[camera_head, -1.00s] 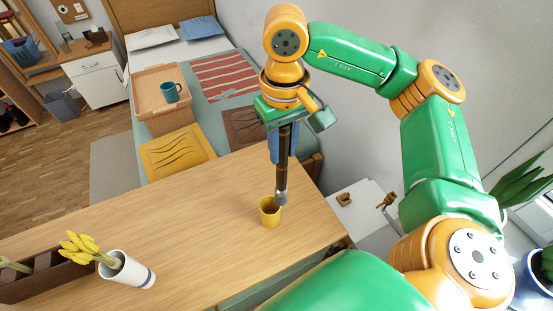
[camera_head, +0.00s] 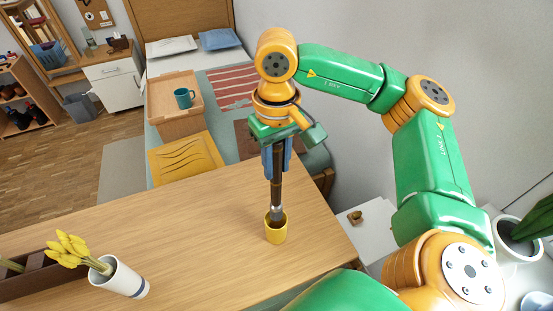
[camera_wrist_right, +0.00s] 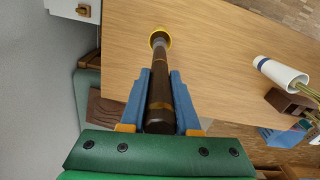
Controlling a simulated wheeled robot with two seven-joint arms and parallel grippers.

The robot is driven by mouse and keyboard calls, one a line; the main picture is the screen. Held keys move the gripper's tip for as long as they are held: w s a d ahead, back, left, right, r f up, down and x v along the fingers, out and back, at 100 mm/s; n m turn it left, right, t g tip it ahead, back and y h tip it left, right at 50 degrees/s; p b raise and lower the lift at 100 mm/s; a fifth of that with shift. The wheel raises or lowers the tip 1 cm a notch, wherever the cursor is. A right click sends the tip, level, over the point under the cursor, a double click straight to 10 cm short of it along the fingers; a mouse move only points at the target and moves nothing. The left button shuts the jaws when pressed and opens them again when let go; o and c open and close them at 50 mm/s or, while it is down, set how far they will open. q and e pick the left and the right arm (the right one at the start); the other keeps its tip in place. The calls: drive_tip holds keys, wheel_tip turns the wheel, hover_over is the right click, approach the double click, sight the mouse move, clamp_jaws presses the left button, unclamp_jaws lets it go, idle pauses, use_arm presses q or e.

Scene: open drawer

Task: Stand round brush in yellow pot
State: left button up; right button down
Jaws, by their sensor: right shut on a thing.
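The yellow pot (camera_head: 276,232) stands upright near the right end of the wooden table. My right gripper (camera_head: 276,148) is above it, shut on the round brush (camera_head: 276,180), which has a dark handle and a metal collar. The brush hangs nearly upright, its head low in the mouth of the pot; the lowest part is hidden by the pot's wall. In the right wrist view the blue fingers (camera_wrist_right: 160,85) flank the brush handle (camera_wrist_right: 160,100), and its far end overlaps the yellow pot's rim (camera_wrist_right: 160,31). My left gripper is not in view.
A white vase (camera_head: 124,279) with yellow flowers and a dark wooden box (camera_head: 40,275) stand at the table's left. The table (camera_head: 190,225) between them and the pot is clear. Behind the table is a bed with a tray (camera_head: 172,118) and a teal mug (camera_head: 184,98).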

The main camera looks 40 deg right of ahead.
sight(276, 185)
wheel_tip(276, 185, down, 7)
drive_tip(key=b, duration=0.6)
drive_tip(key=shift+f, duration=0.2)
drive_tip(key=c, duration=0.6)
unclamp_jaws()
drive_tip(key=shift+r, duration=0.1)
drive_tip(key=shift+o, duration=0.2)
drive_tip(key=shift+r, duration=0.25)
wheel_tip(276, 185, up, 7)
drive_tip(key=shift+f+p, duration=0.15)
drive_tip(key=shift+p, duration=0.55)
drive_tip(key=shift+f, duration=0.1)
